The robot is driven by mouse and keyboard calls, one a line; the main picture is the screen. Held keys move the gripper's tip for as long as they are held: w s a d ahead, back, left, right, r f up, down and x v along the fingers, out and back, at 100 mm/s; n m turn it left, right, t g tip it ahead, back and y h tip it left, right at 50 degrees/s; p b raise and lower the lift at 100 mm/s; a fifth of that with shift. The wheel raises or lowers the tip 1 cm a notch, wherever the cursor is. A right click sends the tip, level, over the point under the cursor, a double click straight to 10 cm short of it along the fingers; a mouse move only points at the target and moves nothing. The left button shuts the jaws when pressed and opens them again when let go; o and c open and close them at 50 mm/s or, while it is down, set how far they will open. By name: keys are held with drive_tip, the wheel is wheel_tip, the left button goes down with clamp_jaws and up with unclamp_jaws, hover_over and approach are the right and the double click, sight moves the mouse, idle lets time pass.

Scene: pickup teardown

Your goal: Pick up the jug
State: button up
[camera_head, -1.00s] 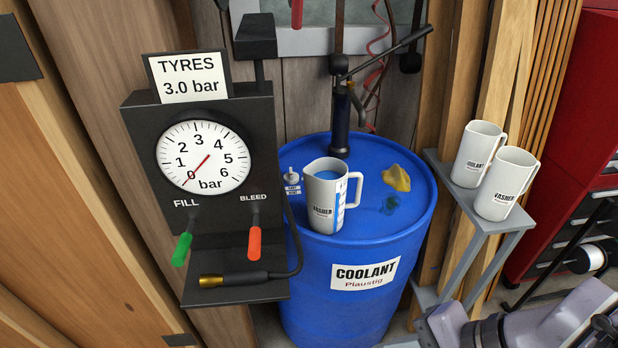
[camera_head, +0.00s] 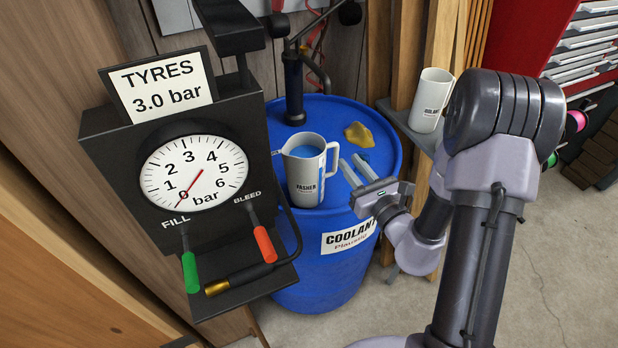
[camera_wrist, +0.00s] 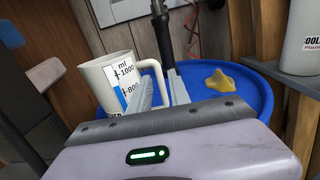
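The white jug (camera_head: 306,180) with blue liquid in it stands upright on the blue coolant drum (camera_head: 385,137). Its handle points right, towards my gripper (camera_head: 350,163). My gripper is open and empty, just right of the handle, with its two fingers pointing at it. In the wrist view, the jug (camera_wrist: 103,80) is at the left with its millilitre scale showing. There the handle lies just beyond the fingers of my gripper (camera_wrist: 161,88). I cannot tell whether the fingers touch the handle.
A tyre gauge stand (camera_head: 120,180) is at the left, close to the jug. A pump (camera_head: 294,85) rises behind the jug. A yellow cloth (camera_head: 358,135) lies on the drum.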

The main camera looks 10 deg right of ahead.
sight(337, 152)
drive_tip(key=x, duration=0.4)
drive_tip(key=b+x, duration=0.1)
drive_tip(key=x, duration=0.2)
drive_tip(key=shift+a+f, duration=0.25)
drive_tip(key=shift+f, duration=0.1)
clamp_jaws()
idle(0.9)
